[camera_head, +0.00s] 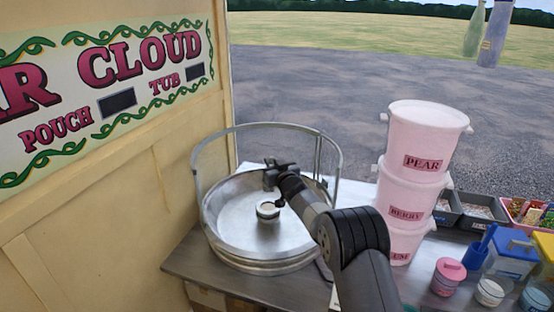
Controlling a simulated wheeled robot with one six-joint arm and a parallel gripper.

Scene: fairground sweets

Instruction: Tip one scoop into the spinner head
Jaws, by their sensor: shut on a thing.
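The spinner head (267,211) is a small round pale-rimmed piece in the middle of a wide metal bowl (232,228). My gripper (277,176) is over the bowl, a little above and behind the head in the picture. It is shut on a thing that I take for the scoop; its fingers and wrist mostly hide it. I cannot tell its tilt or whether anything is in it. A small dark part shows beside the head's right edge; I cannot tell whether it touches.
A metal hoop (262,125) stands around the bowl. Stacked pink tubs (420,140) stand close to the right of my arm. A pink-lidded jar (448,277), open jars and a blue-lidded box (508,250) crowd the right. A painted sign panel (110,75) bounds the left.

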